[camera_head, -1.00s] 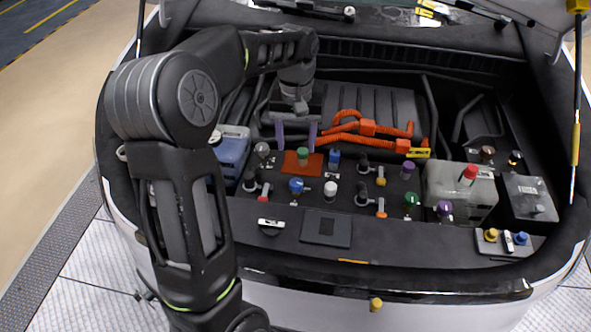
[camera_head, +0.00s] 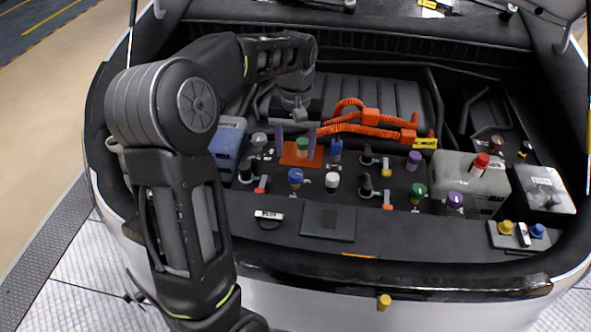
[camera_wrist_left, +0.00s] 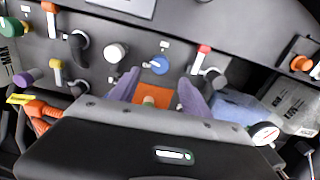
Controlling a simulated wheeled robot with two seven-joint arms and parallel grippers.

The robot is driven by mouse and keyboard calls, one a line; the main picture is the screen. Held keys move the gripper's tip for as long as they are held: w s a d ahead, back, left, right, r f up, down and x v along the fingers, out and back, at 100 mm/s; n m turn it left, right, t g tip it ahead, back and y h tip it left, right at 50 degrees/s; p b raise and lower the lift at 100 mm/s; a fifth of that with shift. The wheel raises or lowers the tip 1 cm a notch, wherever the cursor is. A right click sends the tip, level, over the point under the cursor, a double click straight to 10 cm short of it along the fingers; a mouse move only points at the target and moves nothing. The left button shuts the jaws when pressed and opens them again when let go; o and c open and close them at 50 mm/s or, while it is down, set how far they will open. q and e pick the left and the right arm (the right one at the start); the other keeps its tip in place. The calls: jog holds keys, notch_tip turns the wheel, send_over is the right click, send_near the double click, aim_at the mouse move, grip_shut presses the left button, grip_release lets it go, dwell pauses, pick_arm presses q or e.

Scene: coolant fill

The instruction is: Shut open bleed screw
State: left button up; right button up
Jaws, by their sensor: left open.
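My left gripper (camera_head: 295,150) is open, its two purple fingers pointing down on either side of a green-capped knob (camera_head: 302,145). The knob stands on an orange-red square plate (camera_head: 290,161) on the black engine-bay panel. No label shows which fitting is the bleed screw. Whether the fingers touch the knob cannot be told. My right gripper is not in view.
Close by stand a blue knob (camera_head: 295,177), a white cap (camera_head: 332,181), another blue cap (camera_head: 336,148) and several lever valves. A blue reservoir (camera_head: 228,142) is at the left. Orange cables (camera_head: 365,130) lie behind. A grey tank (camera_head: 468,177) with a red cap stands right.

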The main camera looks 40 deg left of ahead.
aim_at(295, 173)
pick_arm(q)
jog(key=shift+f+p, duration=0.4)
jog(key=shift+f, duration=3.55)
jog(key=shift+c, duration=0.2)
grip_shut()
